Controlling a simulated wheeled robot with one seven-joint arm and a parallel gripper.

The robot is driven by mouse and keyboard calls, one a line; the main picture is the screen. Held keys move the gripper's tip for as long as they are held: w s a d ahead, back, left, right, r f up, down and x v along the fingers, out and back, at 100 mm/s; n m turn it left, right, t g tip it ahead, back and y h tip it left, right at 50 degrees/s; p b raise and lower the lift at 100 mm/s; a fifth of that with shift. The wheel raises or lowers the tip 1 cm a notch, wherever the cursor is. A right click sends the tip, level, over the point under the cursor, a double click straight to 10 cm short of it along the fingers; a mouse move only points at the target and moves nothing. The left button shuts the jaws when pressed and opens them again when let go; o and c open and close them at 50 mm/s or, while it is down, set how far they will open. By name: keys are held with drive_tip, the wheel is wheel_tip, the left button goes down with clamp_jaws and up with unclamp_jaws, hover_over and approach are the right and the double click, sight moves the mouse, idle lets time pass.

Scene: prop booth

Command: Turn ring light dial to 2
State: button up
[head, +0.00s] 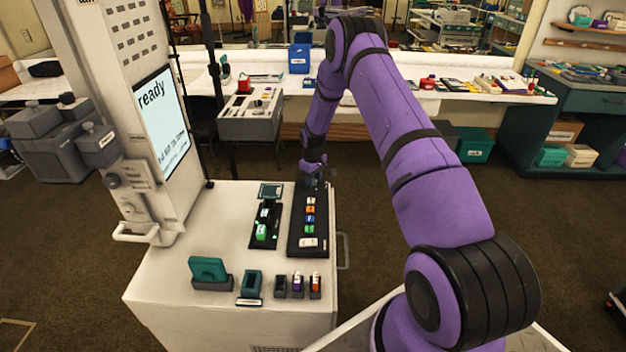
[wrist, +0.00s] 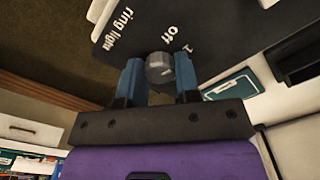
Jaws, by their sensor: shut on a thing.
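The ring light dial (wrist: 159,68) is a grey round knob on a black panel (wrist: 215,22), seen in the wrist view. White lettering on the panel reads "ring light", "off" and "1"; a 2 mark is not visible. My gripper (wrist: 160,75) has its two blue fingers on either side of the knob, shut on it. In the head view my gripper (head: 313,178) is at the far end of the black panel (head: 308,222) on the white cabinet. There the dial is hidden behind my gripper, and the knob's pointer direction cannot be told.
The white cabinet top (head: 190,240) also holds a black unit with green lights (head: 262,230), a teal block (head: 208,269) and several small holders along the front. A tall white column with a "ready" screen (head: 161,125) stands at left. Open floor lies right of the cabinet.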

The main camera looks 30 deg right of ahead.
drive_tip(key=m, duration=0.5)
drive_tip(key=shift+m, duration=2.6)
drive_tip(key=o, duration=0.9)
drive_tip(key=shift+r, duration=0.1)
wheel_tip(320, 180, up, 11)
drive_tip(key=shift+f, duration=0.15)
